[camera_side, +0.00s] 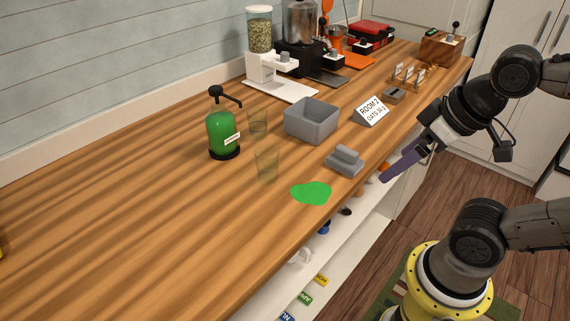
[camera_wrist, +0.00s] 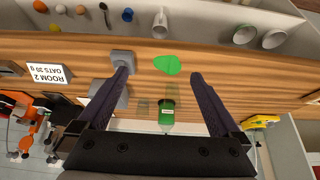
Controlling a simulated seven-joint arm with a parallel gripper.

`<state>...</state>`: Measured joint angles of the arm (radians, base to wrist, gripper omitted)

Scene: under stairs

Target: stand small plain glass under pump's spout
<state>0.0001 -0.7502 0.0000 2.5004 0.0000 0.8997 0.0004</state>
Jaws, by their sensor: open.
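A green pump bottle (camera_side: 222,135) with a black spout pointing right stands upright on the counter; it also shows in the wrist view (camera_wrist: 166,114). Two faint clear glasses stand upright near it: one (camera_side: 257,122) to its right and farther back, one (camera_side: 266,163) nearer the front. Neither appears directly under the spout tip. I cannot tell surely which is the small plain one. In the wrist view the glasses are faint beside the bottle. My gripper (camera_wrist: 160,74) is open and empty, its purple fingers (camera_side: 405,161) beyond the counter's front edge in the side view, away from both glasses.
A grey open bin (camera_side: 312,121), a grey block with a handle (camera_side: 345,160) and a green flat patch (camera_side: 311,192) lie nearby. A "ROOM 2" sign (camera_side: 371,110) and an oats dispenser (camera_side: 262,60) stand farther back. The counter's left part is clear.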

